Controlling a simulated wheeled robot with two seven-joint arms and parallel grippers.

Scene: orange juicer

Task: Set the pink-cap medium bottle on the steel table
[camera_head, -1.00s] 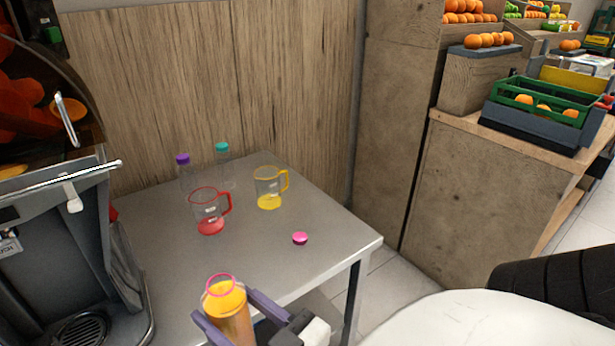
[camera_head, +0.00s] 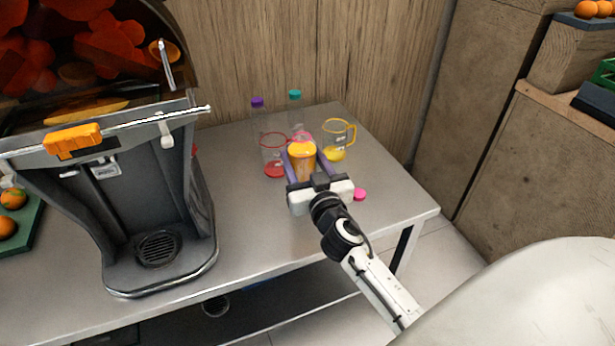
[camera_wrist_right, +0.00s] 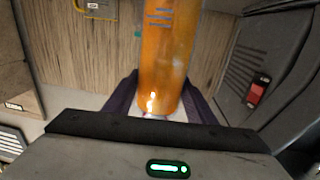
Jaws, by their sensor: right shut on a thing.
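The medium bottle (camera_head: 302,163), filled with orange juice and with a pink ring at its open top, is upright between the purple fingers of my right gripper (camera_head: 304,158). The gripper is shut on it. In the right wrist view the orange bottle (camera_wrist_right: 168,60) stands between both fingers. The bottle is over the back part of the steel table (camera_head: 250,225); its base is hidden, so I cannot tell whether it touches the top. The pink cap (camera_head: 359,194) lies apart on the table, right of the gripper. My left gripper is not in view.
A red jug (camera_head: 273,158) is close to the bottle's left, a yellow jug (camera_head: 338,143) to its right. Purple-cap (camera_head: 257,103) and teal-cap (camera_head: 294,96) bottles stand behind. The juicer (camera_head: 155,190) fills the table's left. The front middle of the table is clear.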

